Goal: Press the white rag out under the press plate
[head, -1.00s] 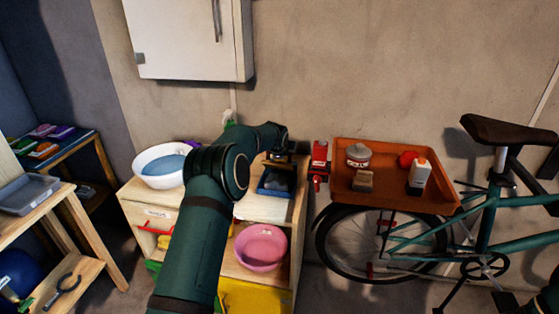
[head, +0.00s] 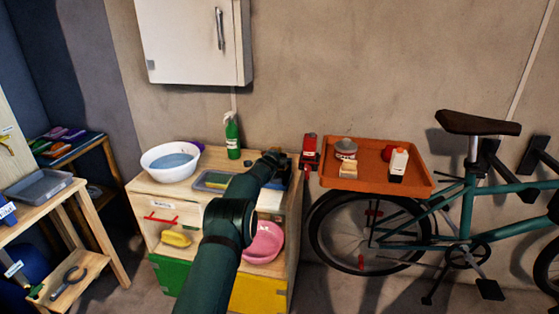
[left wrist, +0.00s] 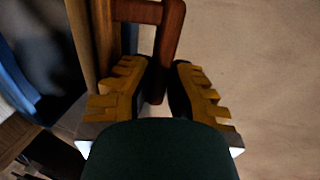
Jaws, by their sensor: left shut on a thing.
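My left arm reaches over the wooden bench in the head view, and its gripper is mostly hidden behind my own wrist. In the left wrist view the left gripper (left wrist: 166,68) has its yellow-padded fingers on either side of a reddish-brown handle (left wrist: 165,45) and is shut on it. A dark blue press bed (head: 284,178) shows only in part beside my wrist at the bench's right end. Blue also shows at the left edge of the left wrist view. I cannot make out the white rag or the press plate. The right gripper is not in view.
The bench (head: 190,197) carries a white bowl (head: 152,172) of bluish water, a green bottle (head: 233,138) and a shallow grey tray (head: 207,181). A red device (head: 309,152) is at its right side. An orange tray (head: 420,183) with several items stands above a bicycle (head: 455,215).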

